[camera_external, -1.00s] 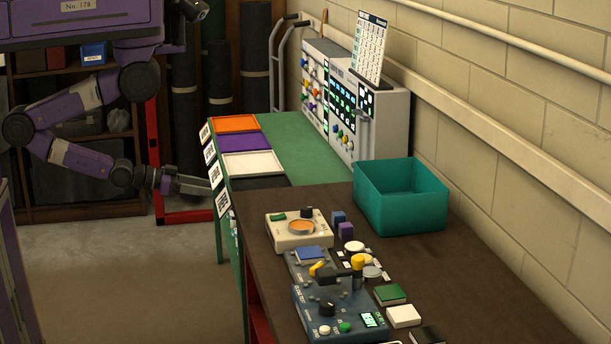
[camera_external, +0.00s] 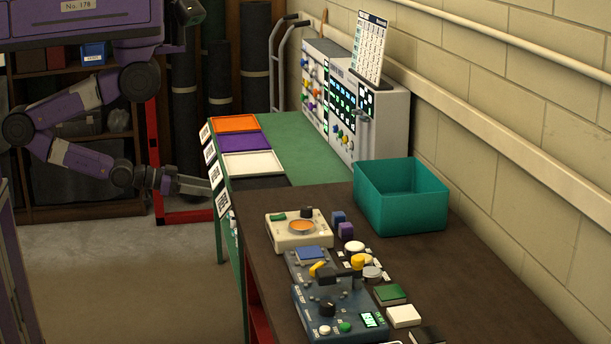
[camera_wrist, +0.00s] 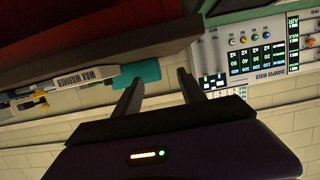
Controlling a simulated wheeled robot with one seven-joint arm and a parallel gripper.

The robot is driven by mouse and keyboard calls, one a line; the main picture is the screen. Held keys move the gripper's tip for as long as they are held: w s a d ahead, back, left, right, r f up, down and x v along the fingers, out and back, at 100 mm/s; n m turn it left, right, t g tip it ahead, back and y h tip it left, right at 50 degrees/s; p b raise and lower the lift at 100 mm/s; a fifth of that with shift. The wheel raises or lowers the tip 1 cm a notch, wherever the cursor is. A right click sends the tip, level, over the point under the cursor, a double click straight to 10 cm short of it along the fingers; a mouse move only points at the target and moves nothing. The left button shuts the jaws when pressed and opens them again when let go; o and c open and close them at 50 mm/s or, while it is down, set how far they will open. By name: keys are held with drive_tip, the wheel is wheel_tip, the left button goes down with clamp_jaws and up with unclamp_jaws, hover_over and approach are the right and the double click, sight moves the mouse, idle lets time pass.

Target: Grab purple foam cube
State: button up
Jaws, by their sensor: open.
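The small purple foam cube (camera_external: 346,230) sits on the dark brown bench, just in front of the teal bin and against a small blue cube (camera_external: 338,217). My gripper (camera_external: 196,186) is open and empty at the left, beside the edge of the green table and well apart from the cube. In the wrist view my gripper's two fingers (camera_wrist: 158,88) stand apart with nothing between them. The purple cube cannot be made out in the wrist view.
The teal bin (camera_external: 425,210) stands on the brown bench (camera_external: 480,290) near the wall. A cream device (camera_external: 285,231) and a blue-grey control box (camera_external: 315,300) crowd the bench's left side. The green table (camera_external: 295,150) holds coloured trays and a panel machine (camera_external: 385,115).

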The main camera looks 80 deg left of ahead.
drive_tip(key=shift+c, duration=0.7)
